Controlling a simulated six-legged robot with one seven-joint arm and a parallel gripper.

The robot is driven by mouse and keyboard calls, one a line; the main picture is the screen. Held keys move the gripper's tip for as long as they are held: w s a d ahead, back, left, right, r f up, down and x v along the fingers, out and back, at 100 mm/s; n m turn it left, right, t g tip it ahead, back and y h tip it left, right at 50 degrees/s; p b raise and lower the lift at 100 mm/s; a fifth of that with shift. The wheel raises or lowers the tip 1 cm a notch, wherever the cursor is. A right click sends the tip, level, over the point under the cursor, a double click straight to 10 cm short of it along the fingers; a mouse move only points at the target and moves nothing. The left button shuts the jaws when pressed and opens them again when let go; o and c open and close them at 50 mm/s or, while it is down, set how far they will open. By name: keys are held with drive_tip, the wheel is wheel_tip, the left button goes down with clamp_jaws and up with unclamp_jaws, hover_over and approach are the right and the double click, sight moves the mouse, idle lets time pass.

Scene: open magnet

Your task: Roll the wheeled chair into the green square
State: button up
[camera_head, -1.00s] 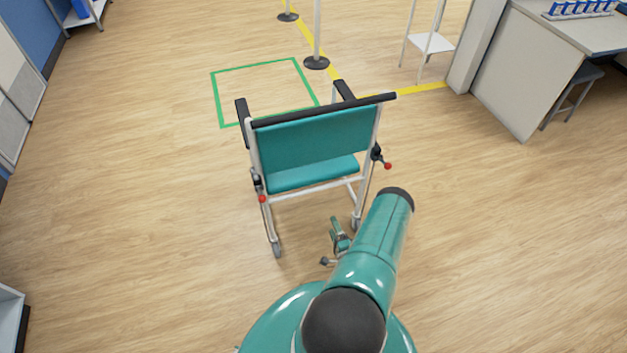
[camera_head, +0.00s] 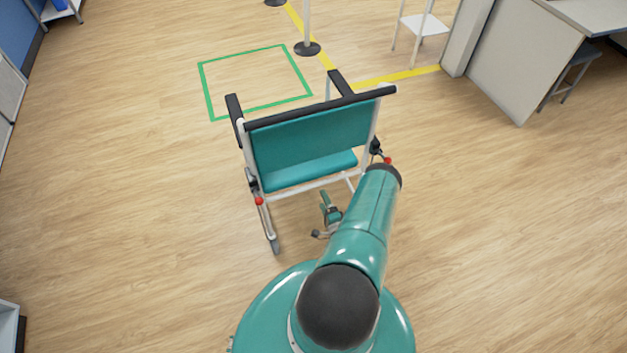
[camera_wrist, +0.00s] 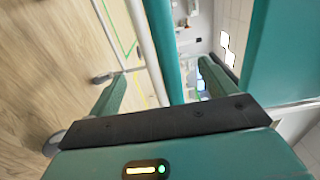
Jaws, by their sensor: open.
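The wheeled chair (camera_head: 312,140) has a teal back and seat, a white frame, black armrests and red-tipped levers. It stands upright with its back to me. The green square (camera_head: 205,92) is an outline on the floor beyond the chair, towards the left. The chair's rear is outside it; its front wheels are hidden. My gripper (camera_head: 325,212) shows small and low behind the chair, partly covered by my arm. In the wrist view my gripper (camera_wrist: 163,82) has its fingers apart, with a white chair tube (camera_wrist: 146,40) and a teal panel seen between them. I cannot tell whether they touch.
A post with a black base (camera_head: 307,48) stands by the square's far right corner. Yellow floor tape (camera_head: 395,77) runs right of the square. A small white table (camera_head: 424,24) and a grey desk (camera_head: 525,65) are at right. The floor at left is clear.

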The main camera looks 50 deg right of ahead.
sight(313, 180)
drive_tip(key=x, duration=1.2)
drive_tip(key=shift+w, duration=0.1)
clamp_jaws()
